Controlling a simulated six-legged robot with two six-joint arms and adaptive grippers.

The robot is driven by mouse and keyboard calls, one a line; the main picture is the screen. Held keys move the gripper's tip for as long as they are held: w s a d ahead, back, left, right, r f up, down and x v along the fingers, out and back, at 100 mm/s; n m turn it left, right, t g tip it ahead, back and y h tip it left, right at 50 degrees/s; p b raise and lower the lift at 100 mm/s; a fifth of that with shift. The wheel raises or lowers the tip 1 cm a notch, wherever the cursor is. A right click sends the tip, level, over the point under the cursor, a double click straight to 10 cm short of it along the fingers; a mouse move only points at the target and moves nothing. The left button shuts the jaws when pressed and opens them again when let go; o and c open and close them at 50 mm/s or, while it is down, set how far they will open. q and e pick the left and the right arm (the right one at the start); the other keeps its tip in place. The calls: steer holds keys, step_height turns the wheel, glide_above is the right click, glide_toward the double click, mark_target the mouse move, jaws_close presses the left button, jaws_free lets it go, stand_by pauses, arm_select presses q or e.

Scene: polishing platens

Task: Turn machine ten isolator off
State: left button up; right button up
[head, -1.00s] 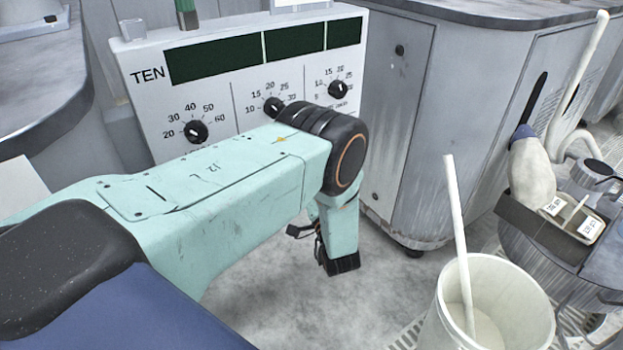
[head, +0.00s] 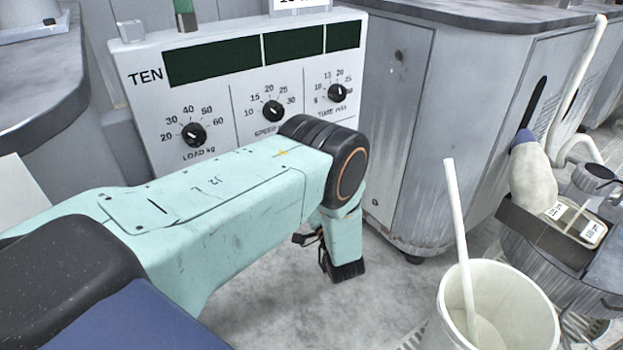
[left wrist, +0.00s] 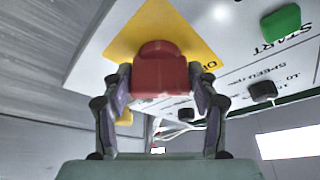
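The grey control panel of machine ten (head: 147,100), marked TEN, stands at the upper left in the head view. In the left wrist view a red isolator handle (left wrist: 160,72) sits on a yellow plate (left wrist: 150,26) on the panel's face. My left gripper (left wrist: 160,80) has one finger at each side of the red handle, and both tips appear to touch it. Some lettering on the plate is partly hidden by a finger. In the head view my left arm covers the lower panel, and the isolator and fingertips are hidden. My right gripper is not in view.
Black knobs for load (head: 193,134), speed (head: 273,111) and time (head: 338,92) are on the panel. A green START button (left wrist: 281,22) is near the isolator. A white bucket (head: 447,320) with a stick stands at the lower right. A grey cabinet (head: 400,130) is beside the panel.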

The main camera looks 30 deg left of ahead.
arm_select(q)
steer(key=o, duration=0.4)
steer(key=shift+d, duration=0.1)
steer(key=v, duration=1.2)
steer(key=x, duration=1.2)
